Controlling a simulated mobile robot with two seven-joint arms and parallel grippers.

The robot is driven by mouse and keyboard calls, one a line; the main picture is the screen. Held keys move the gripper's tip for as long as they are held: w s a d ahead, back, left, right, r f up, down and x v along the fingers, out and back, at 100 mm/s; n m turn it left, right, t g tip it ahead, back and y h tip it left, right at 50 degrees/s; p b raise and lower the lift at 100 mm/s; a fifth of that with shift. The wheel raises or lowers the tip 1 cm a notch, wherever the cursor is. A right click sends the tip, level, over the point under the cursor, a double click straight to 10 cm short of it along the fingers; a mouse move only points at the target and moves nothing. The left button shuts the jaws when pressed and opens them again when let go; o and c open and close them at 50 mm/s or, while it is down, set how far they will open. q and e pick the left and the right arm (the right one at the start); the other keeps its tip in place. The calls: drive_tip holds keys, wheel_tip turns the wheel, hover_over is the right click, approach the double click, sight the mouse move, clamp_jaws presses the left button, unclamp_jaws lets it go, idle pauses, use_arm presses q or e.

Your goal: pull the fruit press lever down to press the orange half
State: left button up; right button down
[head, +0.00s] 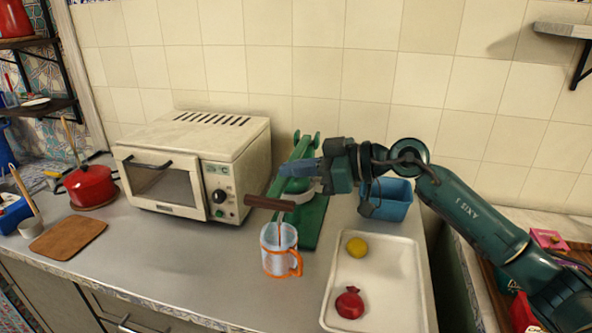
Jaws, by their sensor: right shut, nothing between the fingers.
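My right gripper (285,169) reaches in from the right across the press, above and behind the brown handle. Its fingers are shut and empty, and I cannot tell whether they touch the lever. The orange half cannot be made out. A light-blue mug (274,261) with an orange handle stands in front of the press. My left gripper is out of view.
The white oven (178,184) stands close on the left. A pale tray (385,312) with a yellow fruit (357,247) and a dark red fruit (349,303) lies at front right. A blue bin (394,207) stands behind it. The counter in front of the oven is clear.

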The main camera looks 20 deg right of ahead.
sight(276, 203)
drive_tip(key=shift+f, duration=0.45)
drive_tip(key=shift+f, duration=0.1)
drive_tip(key=f, duration=0.1)
drive_tip(key=f+n, duration=0.1)
drive_tip(key=f, duration=0.1)
drive_tip(key=f+n, duration=0.1)
drive_tip(key=f, duration=0.1)
drive_tip(key=shift+s+a+f+t, duration=0.15)
drive_tip(key=shift+s+a+t, duration=0.05)
drive_tip(key=shift+s+t, duration=0.15)
drive_tip(key=shift+f, duration=0.1)
drive_tip(key=shift+f, duration=0.1)
